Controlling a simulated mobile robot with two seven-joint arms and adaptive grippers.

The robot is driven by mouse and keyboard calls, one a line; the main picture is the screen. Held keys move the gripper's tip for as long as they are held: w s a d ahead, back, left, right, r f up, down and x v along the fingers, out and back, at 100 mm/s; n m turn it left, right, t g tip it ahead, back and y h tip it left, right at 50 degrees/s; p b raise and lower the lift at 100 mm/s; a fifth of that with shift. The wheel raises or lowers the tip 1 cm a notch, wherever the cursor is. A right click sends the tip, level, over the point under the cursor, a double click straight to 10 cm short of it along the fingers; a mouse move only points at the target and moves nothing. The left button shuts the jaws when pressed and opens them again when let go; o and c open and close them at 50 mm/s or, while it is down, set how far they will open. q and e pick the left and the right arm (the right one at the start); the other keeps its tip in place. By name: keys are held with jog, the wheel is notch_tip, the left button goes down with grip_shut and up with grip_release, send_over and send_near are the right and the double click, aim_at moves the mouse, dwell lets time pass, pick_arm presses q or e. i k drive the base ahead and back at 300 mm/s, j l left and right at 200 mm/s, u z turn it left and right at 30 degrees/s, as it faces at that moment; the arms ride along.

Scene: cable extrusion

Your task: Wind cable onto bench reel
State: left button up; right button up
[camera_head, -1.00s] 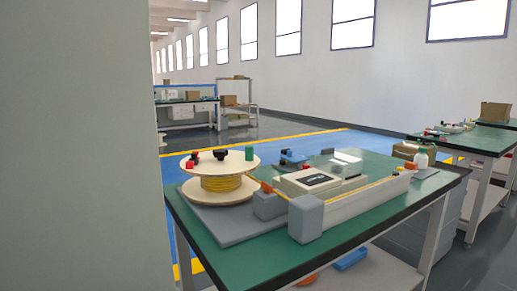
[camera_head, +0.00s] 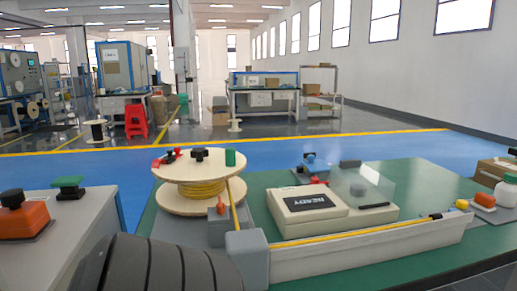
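The bench reel (camera_head: 174,203), with two pale wooden flanges, lies flat on the green-topped bench. Yellow cable (camera_head: 190,188) is wound around its core. A yellow strand (camera_head: 233,208) rises beside the reel near a small grey-and-orange block (camera_head: 218,210). A yellow line (camera_head: 350,236) also runs along the top of a long pale trough (camera_head: 375,248) to the right; whether it joins the strand is hidden behind a grey block (camera_head: 247,252). Red and black knobs and a green cylinder (camera_head: 230,158) sit on the top flange. Neither of my grippers shows.
A pale device with a dark label (camera_head: 307,201) and a clear cover (camera_head: 362,186) stand behind the trough. A grey cabinet (camera_head: 75,215) with orange and green controls stands at left. A dark ribbed shape fills the bottom left. Blue floor lies beyond the bench.

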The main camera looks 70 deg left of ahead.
aim_at(192, 186)
jog(key=i+u, duration=0.2)
jog(key=u, duration=0.25)
jog(key=i+l+u, duration=0.15)
jog(key=u, duration=0.35)
jog(key=i+l+u, duration=0.2)
jog(key=u, duration=0.25)
jog(key=i, duration=0.05)
